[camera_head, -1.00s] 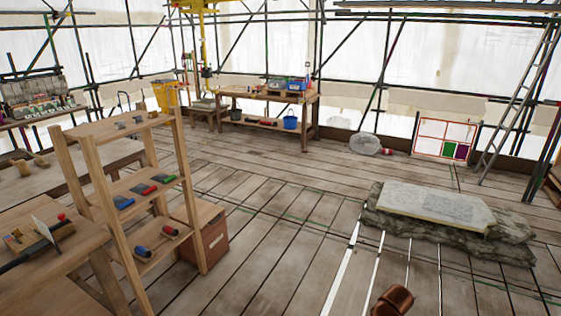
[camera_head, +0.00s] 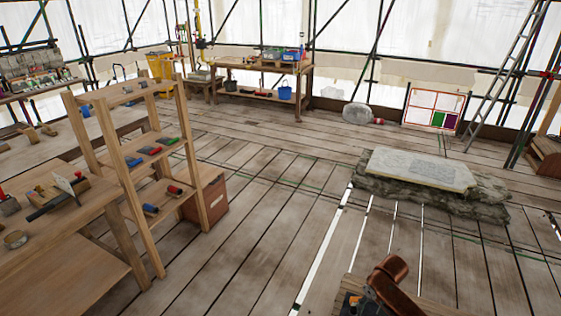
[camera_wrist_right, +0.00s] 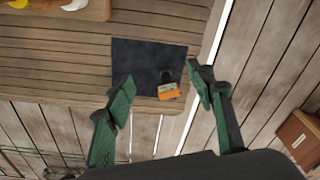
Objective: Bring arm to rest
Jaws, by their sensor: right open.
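My right gripper (camera_wrist_right: 161,72) shows in the right wrist view with its two green-padded fingers spread wide and nothing between them. Beneath it, a wooden bench top (camera_wrist_right: 55,70) carries a dark mat (camera_wrist_right: 140,60). A small orange item (camera_wrist_right: 168,91) with a dark part above it lies near the mat's edge, and the right finger is close to it in the picture. Whether the fingers touch anything cannot be told. In the head view a copper-brown rounded part (camera_head: 390,272) stands at the bottom edge; I cannot tell what it is. My left gripper does not show.
A wooden shelf rack (camera_head: 155,140) with coloured tools and a workbench (camera_head: 70,235) stand at left. A stone slab (camera_head: 420,168) lies on the right of the plank floor. A table (camera_head: 255,68), a ladder (camera_head: 505,75) and scaffolding stand behind. The middle floor is clear.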

